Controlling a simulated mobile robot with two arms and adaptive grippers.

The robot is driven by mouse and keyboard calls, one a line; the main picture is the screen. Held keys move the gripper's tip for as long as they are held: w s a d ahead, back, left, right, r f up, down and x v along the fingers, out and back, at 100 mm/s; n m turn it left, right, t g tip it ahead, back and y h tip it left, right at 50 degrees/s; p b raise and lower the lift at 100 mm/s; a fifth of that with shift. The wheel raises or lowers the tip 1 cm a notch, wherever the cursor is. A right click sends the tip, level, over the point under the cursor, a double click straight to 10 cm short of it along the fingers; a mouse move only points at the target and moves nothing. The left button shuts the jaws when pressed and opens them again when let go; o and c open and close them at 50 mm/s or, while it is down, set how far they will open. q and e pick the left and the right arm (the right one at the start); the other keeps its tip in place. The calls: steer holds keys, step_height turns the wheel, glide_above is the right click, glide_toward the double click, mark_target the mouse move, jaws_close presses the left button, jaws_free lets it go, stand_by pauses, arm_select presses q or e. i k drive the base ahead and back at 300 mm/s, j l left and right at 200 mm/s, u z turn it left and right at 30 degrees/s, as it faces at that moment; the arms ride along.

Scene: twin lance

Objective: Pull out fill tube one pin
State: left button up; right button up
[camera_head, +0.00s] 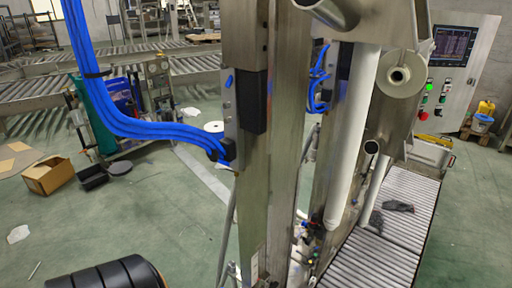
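A tall steel filling machine column (285,140) stands in the middle of the head view. A long white fill tube (352,140) hangs down to its right, tilted slightly, and a second white tube (374,188) shows partly behind it. Steel pipe ends stick out at the upper right, one with a round flange (400,76) and a dark bore. I cannot make out which part is the fill tube one pin; it is too small or hidden. Neither of my grippers shows in this view.
Blue hoses (120,120) run into the column from the upper left. A roller conveyor (385,235) lies at the lower right, with a control cabinet (460,75) behind.

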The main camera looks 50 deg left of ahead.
mark_target(308, 241)
steer(key=u, duration=1.45)
